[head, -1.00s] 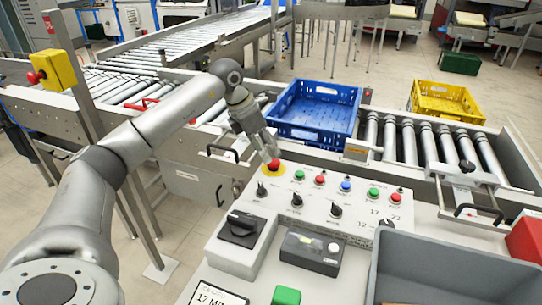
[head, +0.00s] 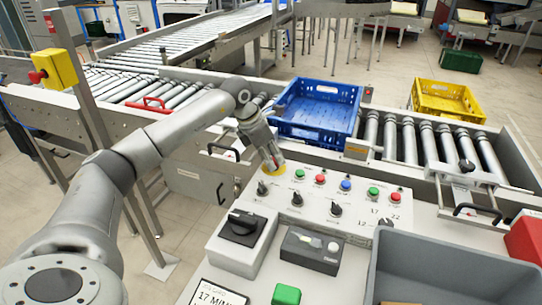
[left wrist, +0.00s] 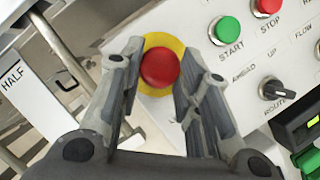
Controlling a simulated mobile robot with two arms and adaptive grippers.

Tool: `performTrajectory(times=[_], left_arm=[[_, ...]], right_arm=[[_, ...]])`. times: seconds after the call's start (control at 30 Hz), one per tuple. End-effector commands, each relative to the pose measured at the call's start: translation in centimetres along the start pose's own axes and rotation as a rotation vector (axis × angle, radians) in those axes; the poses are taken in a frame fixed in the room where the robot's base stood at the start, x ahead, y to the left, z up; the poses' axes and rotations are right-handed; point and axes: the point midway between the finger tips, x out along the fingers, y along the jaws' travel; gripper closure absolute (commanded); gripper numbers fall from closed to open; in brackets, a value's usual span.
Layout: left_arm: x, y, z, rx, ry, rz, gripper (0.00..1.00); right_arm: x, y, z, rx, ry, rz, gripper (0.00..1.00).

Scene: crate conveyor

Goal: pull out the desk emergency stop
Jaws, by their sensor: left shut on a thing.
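The desk emergency stop (left wrist: 159,68) is a red mushroom button on a yellow disc, at the far left corner of the control desk's panel. In the left wrist view it sits between the two fingers of my left gripper (left wrist: 158,82), which is shut on it. In the head view my left gripper (head: 273,163) reaches down onto the button from above. My right gripper is not in view.
A green start button (left wrist: 228,29) and a red stop button (left wrist: 267,5) are close beside the emergency stop. A blue crate (head: 318,137) stands on the rollers behind. A grey bin (head: 470,250) is at the right. Another red button (head: 37,76) is on a yellow box at left.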

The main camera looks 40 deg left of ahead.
Motion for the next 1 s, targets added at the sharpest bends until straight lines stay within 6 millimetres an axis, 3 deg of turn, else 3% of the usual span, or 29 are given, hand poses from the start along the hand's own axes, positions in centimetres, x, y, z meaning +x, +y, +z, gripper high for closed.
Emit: performTrajectory(times=[0.1,0.37,0.6,0.63,0.7,0.8,1.0], left_arm=[[0.0,0.0,0.0,0.0,0.0,0.001,1.0],[-1.5,0.1,0.7,0.0,-0.004,0.002,1.0],[-1.4,0.1,0.6,0.0,-0.005,0.002,1.0],[-1.4,0.1,0.6,0.0,-0.005,0.002,0.67],[-1.4,0.1,0.6,0.0,-0.004,0.002,0.58],[-1.3,0.1,0.6,0.0,-0.003,0.001,0.46],[-1.3,0.0,0.6,0.0,-0.001,0.001,0.46]], right_arm=[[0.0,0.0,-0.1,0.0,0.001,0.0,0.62],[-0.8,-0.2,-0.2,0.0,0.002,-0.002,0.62],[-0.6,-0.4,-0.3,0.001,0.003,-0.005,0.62],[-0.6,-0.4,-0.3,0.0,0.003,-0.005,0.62],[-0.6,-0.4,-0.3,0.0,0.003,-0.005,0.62],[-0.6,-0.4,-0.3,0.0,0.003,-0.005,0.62],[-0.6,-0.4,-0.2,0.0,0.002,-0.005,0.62]])
